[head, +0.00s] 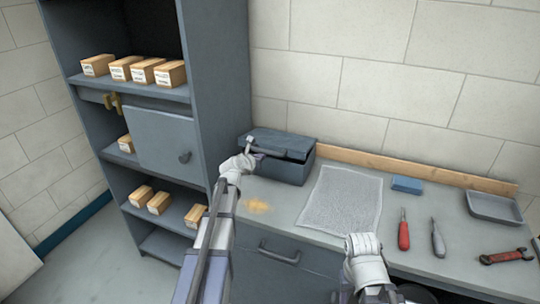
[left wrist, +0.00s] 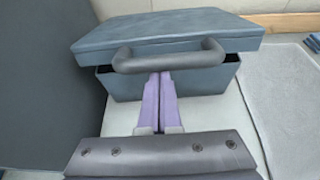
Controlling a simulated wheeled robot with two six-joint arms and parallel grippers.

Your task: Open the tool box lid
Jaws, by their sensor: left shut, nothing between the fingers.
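The blue-grey tool box (head: 290,172) stands on the counter against the wall, beside the tall cabinet. Its lid (head: 290,141) appears slightly raised, with a narrow dark gap over the body (left wrist: 212,80) in the left wrist view. The lid (left wrist: 165,28) carries a dark handle (left wrist: 168,56) on its front. My left gripper (head: 260,156) is at the box's front. Its purple fingers (left wrist: 158,76) are shut and empty, with their tips by the handle and lid edge; contact is unclear. My right gripper (head: 366,245) is over the counter's front edge, its fingers unclear.
A grey mat (head: 341,200) lies right of the box. Farther right are a blue block (head: 407,184), a red screwdriver (head: 403,232), a grey-handled tool (head: 438,240), a red wrench (head: 507,256) and a tray (head: 494,218). The cabinet (head: 222,75) borders the box's left.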

